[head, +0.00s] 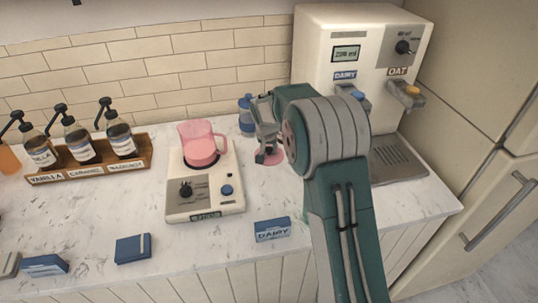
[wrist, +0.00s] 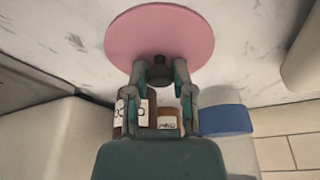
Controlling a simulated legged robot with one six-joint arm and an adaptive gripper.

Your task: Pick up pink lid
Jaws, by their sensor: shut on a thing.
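The pink lid (head: 272,158) is a flat round disc with a dark knob, at the counter right of the blender base in the head view. In the wrist view the pink lid (wrist: 160,24) fills the top middle, its knob between my fingertips. My gripper (wrist: 159,72) is shut on that knob. In the head view my gripper (head: 265,148) points down at the lid, and my arm hides part of the area. I cannot tell whether the lid touches the counter. The pink jug (head: 201,142) sits on the blender base (head: 205,196), left of my gripper.
A blue bottle (head: 246,115) stands close behind my gripper. The dairy and oat dispenser (head: 345,75) rises behind my arm on the right. A wooden rack (head: 90,170) of syrup bottles is at left. Blue boxes (head: 133,249) lie along the front. The counter's front middle has bare room.

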